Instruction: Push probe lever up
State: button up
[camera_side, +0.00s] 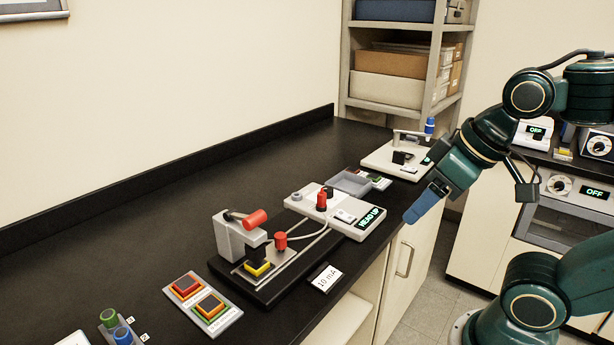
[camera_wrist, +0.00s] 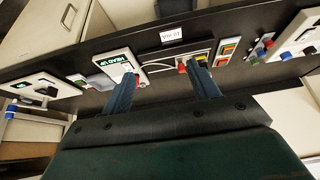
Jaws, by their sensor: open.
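A grey control box (camera_side: 346,216) on the black bench has an upright red-capped lever (camera_side: 321,201) and a green-lit display (camera_side: 370,218) reading "HEAD UP". A grey stand (camera_side: 232,240) beside it carries a red-handled lever (camera_side: 255,219) over a yellow-edged block (camera_side: 258,268). I cannot tell from the pictures which lever is the probe lever. My gripper (camera_side: 412,217) is off the bench's front edge, right of the control box, empty and touching nothing. In the wrist view, its two blue fingers (camera_wrist: 161,68) are spread; the display (camera_wrist: 120,57) shows beyond them.
A "10 mA" card (camera_side: 326,278) lies by the front edge. Red and orange button plates (camera_side: 203,302) and green and blue knobs (camera_side: 115,326) are nearer the camera. A grey tray (camera_side: 348,183) and a white-based device (camera_side: 396,160) stand farther back. The bench's wall side is clear.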

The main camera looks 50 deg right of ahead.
jog(key=w+a+r+g, duration=0.35)
jog(key=w+r, duration=0.35)
jog(key=w, duration=0.5)
jog(key=g, duration=0.2)
send_over(254, 215)
jog(key=shift+f, duration=0.55)
jog(key=shift+f, duration=0.1)
jog(key=shift+f, duration=6.8)
